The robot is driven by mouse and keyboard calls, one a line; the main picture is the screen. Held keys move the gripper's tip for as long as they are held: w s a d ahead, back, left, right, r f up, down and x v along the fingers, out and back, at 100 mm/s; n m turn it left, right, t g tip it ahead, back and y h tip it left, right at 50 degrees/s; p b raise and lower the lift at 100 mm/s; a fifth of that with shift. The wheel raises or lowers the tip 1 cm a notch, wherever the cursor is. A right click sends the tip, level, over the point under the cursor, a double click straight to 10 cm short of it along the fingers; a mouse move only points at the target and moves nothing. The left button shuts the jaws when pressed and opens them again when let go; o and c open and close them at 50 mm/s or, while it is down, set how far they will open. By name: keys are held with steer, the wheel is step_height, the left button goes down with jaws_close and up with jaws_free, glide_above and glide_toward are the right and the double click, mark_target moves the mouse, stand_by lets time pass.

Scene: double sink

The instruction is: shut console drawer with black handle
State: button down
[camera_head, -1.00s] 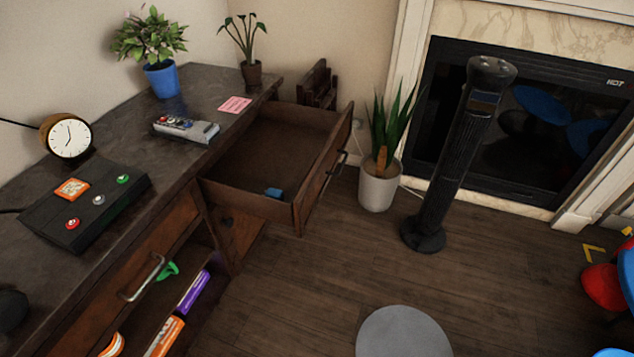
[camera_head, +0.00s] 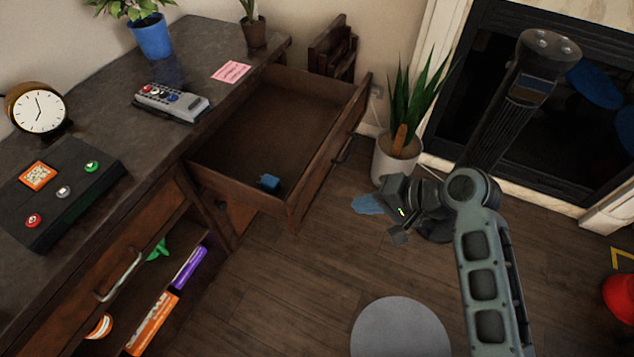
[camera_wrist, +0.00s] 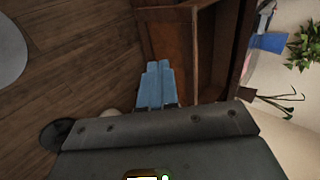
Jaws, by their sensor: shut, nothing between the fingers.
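The wooden console drawer (camera_head: 330,153) is pulled well out from the console. Its dark handle (camera_head: 343,150) is on the outer front face. A small blue block (camera_head: 269,182) lies inside near the front corner. My gripper (camera_head: 366,204) has light blue fingers, shut and empty, in front of the drawer and to the right of its front panel, apart from it in the head view. In the wrist view my fingers (camera_wrist: 155,84) are together and point toward the open drawer (camera_wrist: 172,38). The handle is not clear there.
A potted plant (camera_head: 396,158) stands beyond my gripper, near the drawer's far end. A dark column (camera_head: 505,125) stands behind my arm. The console top (camera_head: 200,50) holds a clock, a remote and a button box. A round grey stool (camera_head: 400,330) is in front; floor between is clear.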

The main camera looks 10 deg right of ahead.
glide_toward(302, 198)
steer(key=x, duration=0.5)
steer(key=shift+d+f, duration=0.3)
steer(key=shift+f, duration=0.15)
steer(key=shift+w+a, duration=0.3)
steer(key=shift+a, duration=0.2)
steer(key=shift+a, duration=0.1)
